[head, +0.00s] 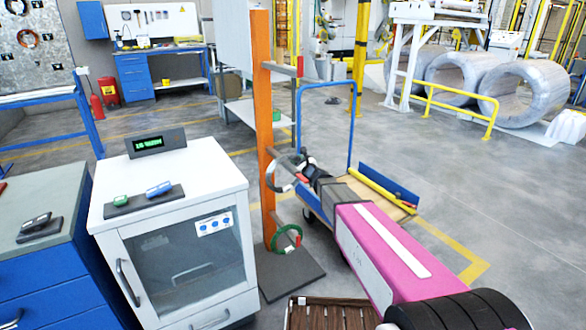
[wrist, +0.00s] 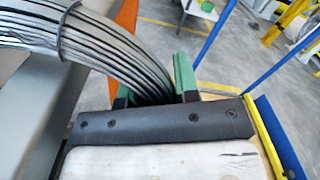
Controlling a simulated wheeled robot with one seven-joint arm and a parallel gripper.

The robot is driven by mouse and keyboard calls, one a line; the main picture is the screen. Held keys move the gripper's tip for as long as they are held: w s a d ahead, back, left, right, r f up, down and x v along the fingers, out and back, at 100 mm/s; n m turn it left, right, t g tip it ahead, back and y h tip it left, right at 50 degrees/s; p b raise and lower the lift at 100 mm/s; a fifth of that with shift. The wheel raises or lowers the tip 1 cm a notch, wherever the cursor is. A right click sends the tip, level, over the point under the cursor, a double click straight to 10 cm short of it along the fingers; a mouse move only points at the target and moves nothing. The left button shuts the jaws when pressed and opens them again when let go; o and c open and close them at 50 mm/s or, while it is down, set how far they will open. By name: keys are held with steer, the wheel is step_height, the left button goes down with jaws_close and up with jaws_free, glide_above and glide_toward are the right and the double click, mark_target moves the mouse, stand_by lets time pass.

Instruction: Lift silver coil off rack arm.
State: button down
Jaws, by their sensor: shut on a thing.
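The silver coil (head: 270,177) is a grey ring of bundled wire beside the orange rack post (head: 262,130) in the head view. In the wrist view the coil (wrist: 112,32) curves from the upper left down between my jaws. My gripper (head: 306,168) is shut on the coil's near side; its green-padded fingers show in the wrist view (wrist: 155,88). A red-tipped rack arm (head: 302,177) shows at the coil. I cannot tell whether the coil still rests on that arm or is clear of it.
A green coil (head: 287,251) hangs lower on the rack. A white cabinet (head: 170,190) with a scale display stands left of it. A blue-framed cart (head: 350,110) stands close behind my arm. Open floor lies to the right.

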steer(key=r+v, duration=0.3)
steer(key=v, duration=1.5)
steer(key=shift+r, duration=0.2)
steer(key=c, duration=1.4)
jaws_free()
jaws_close()
steer(key=shift+w+d+f, duration=0.1)
steer(key=shift+d, duration=0.1)
